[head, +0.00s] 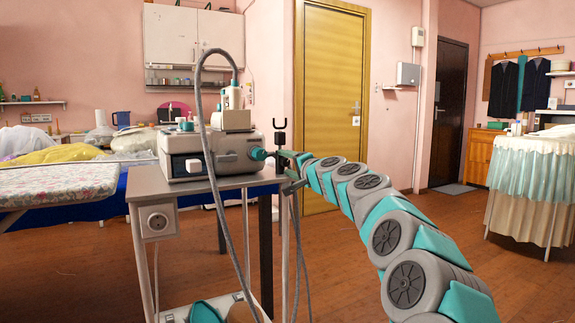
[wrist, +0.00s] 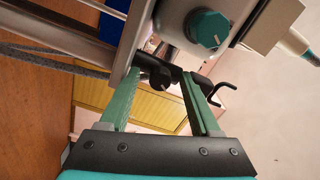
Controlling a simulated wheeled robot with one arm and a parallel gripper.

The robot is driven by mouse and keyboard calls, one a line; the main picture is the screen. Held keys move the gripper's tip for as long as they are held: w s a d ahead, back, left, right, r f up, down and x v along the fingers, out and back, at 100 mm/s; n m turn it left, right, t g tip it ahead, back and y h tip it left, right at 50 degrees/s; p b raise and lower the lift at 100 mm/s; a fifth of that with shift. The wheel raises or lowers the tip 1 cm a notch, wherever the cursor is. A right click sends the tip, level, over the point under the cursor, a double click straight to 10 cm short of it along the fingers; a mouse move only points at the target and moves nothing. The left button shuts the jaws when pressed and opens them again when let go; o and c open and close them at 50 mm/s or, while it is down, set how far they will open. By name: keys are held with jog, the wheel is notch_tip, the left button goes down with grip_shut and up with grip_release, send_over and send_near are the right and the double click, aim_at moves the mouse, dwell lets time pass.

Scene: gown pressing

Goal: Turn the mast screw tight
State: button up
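A black screw with a round knob, apparently the mast screw (wrist: 159,78), shows in the wrist view by the edge of the stand. The dark mast (head: 280,138) with a forked top rises at the stand's right side in the head view; a black hook (wrist: 224,90) shows near the screw in the wrist view. My gripper (wrist: 162,82) is open, its two green fingers on either side of the screw with gaps visible. In the head view my gripper (head: 284,160) is at the stand's right edge, and the screw cannot be made out there.
A grey steam unit (head: 207,153) with a teal knob (wrist: 208,29) sits on the stand (head: 150,186), close to my fingers. A grey hose (head: 215,190) loops over it. An ironing board (head: 60,183) lies left.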

jog(key=shift+s+d, duration=0.15)
jog(key=b+v, duration=0.1)
jog(key=v, duration=0.6)
jog(key=shift+s+d, duration=0.15)
jog(key=shift+s, duration=0.05)
dwell(0.4)
dwell(0.5)
